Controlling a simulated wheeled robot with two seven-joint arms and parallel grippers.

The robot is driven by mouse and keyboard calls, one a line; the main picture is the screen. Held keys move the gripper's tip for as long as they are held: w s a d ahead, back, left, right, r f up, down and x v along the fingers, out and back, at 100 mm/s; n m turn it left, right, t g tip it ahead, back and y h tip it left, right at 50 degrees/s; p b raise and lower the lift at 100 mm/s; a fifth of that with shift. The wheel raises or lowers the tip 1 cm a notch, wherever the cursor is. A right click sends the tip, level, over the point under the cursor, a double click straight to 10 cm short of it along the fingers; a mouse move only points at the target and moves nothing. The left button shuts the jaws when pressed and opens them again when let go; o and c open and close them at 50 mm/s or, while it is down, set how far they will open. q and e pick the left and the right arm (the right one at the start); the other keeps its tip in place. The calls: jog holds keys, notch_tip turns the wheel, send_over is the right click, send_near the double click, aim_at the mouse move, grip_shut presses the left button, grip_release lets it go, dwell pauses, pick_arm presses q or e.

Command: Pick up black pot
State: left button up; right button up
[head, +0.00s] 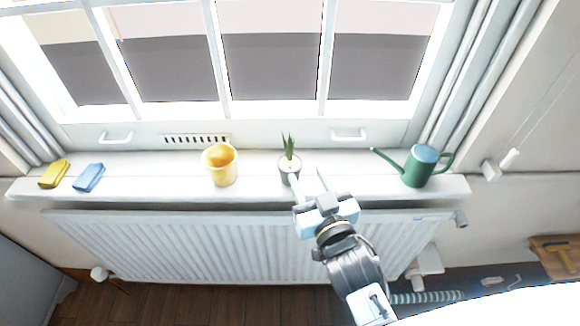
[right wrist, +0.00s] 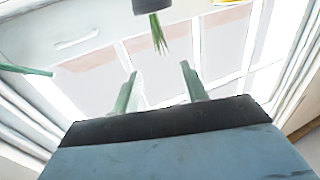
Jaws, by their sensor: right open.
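A small pot with a spiky green plant (head: 289,166) stands upright on the white windowsill, left of the watering can. My right gripper (head: 309,182) is open and empty at the sill's front edge, just in front and to the right of the pot. Its left finger overlaps the pot's lower edge in the head view; I cannot tell if they touch. Its two fingers also show in the right wrist view (right wrist: 158,72). My left gripper is not in view.
A yellow pot (head: 221,170) stands to the left on the sill (head: 135,180). A green watering can (head: 420,168) is to the right, its spout pointing left. Yellow (head: 54,174) and blue (head: 88,178) items lie far left. A radiator (head: 190,245) is below; the window is behind.

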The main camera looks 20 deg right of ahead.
aim_at(292, 145)
jog(key=w, duration=1.2)
jog(key=shift+w+a+f, duration=0.15)
jog(key=shift+w, duration=0.15)
jog(key=shift+c, duration=0.4)
grip_shut()
